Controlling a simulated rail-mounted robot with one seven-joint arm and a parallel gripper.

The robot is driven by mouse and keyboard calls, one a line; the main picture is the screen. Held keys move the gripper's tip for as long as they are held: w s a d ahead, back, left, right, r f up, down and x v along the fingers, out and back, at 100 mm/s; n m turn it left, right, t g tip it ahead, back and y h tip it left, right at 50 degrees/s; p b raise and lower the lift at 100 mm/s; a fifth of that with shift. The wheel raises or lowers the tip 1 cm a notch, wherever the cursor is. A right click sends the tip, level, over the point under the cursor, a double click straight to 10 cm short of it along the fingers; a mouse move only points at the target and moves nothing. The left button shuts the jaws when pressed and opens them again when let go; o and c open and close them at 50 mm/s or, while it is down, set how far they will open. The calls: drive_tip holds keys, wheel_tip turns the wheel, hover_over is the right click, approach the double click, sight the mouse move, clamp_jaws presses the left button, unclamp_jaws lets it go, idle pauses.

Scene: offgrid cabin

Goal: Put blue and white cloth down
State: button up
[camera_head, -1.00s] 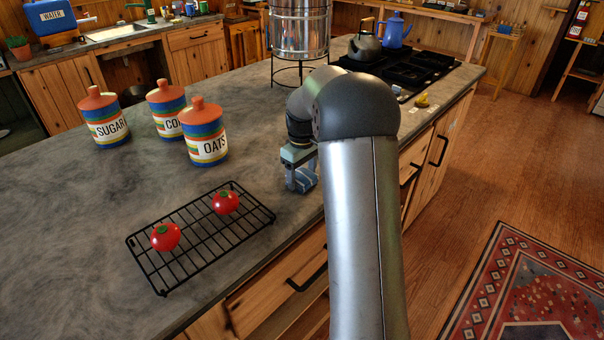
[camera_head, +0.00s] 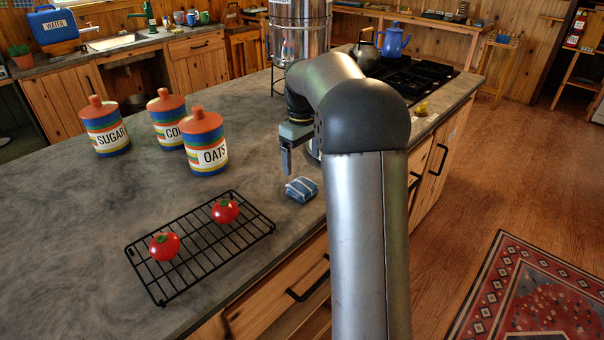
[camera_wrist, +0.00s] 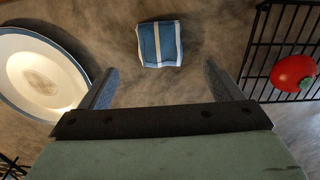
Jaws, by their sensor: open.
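The blue and white cloth (camera_head: 301,189) is a small folded bundle lying on the grey countertop (camera_head: 110,225), close to the counter's front edge. In the wrist view the cloth (camera_wrist: 160,43) lies beyond the fingertips, between their lines and apart from them. My gripper (camera_head: 287,170) is open and empty, raised above the counter just left of the cloth in the head view. Its two fingers (camera_wrist: 160,85) show spread apart in the wrist view. My arm hides part of the counter to the right of the cloth.
A black wire rack (camera_head: 180,282) with two red tomatoes (camera_head: 225,211) (camera_head: 164,246) stands left of the cloth. Striped canisters stand further back. A white, blue-rimmed plate (camera_wrist: 22,55) lies at the left of the wrist view. A metal water container (camera_head: 300,35) and stove (camera_head: 410,78) are behind.

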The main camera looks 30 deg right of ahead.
drive_tip(key=s+a+r+m, duration=0.2)
drive_tip(key=s+a, duration=0.9)
drive_tip(key=s, duration=0.1)
drive_tip(key=s+a+f+m, duration=0.1)
drive_tip(key=s+a+f, duration=0.2)
drive_tip(key=s, duration=0.6)
drive_tip(key=s+a+f+m, duration=0.1)
drive_tip(key=s+a+f, duration=0.2)
drive_tip(key=s, duration=0.7)
wheel_tip(320, 180, down, 2)
drive_tip(key=shift+s+a+f, duration=0.1)
drive_tip(key=shift+s+a, duration=0.05)
drive_tip(key=shift+a, duration=0.05)
drive_tip(key=shift+c, duration=0.6)
